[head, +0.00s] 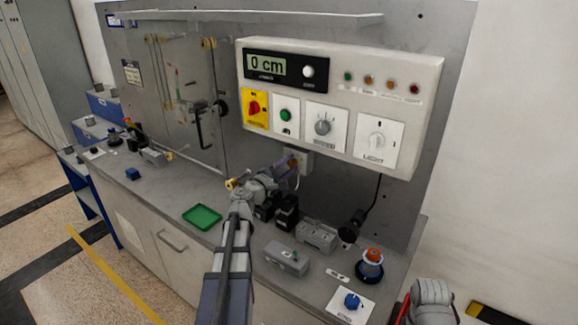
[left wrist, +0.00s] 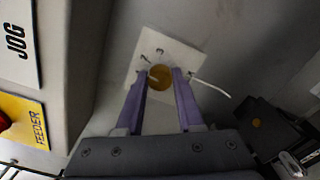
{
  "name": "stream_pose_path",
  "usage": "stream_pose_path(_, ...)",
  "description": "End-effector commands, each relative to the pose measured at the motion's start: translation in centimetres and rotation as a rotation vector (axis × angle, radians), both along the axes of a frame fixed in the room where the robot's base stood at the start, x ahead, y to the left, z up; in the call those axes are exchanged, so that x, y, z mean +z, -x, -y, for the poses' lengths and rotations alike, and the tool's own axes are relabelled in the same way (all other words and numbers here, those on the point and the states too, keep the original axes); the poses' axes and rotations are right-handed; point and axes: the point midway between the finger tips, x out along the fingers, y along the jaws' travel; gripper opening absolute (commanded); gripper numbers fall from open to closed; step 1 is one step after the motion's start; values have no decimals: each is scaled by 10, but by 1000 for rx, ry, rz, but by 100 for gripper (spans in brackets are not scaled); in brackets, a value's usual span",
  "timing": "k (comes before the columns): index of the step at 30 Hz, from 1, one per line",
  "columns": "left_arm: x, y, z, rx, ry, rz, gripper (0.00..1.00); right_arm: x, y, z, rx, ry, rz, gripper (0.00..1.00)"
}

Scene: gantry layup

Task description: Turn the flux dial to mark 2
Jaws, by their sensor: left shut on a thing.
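The knob's setting cannot be told.
The control panel (head: 340,65) juts out above, with a display reading 0 cm, a red switch (head: 254,107) and a grey dial (head: 323,126). Below on the bench are a green tray (head: 202,216), dark blocks (head: 286,213) and a blue knob (head: 352,300). A pale wire runs beside the plate.

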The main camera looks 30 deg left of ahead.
Motion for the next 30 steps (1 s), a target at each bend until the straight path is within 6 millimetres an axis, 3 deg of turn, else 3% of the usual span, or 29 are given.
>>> stream_pose_path(13, 0, 0, 0, 0, -247, 18, 0, 0, 0, 0, 0, 0, 0, 50)
stream_pose_path(30, -1, 1, 1, -2, -297, 22, 0, 0, 0, 0, 0, 0, 0, 50)
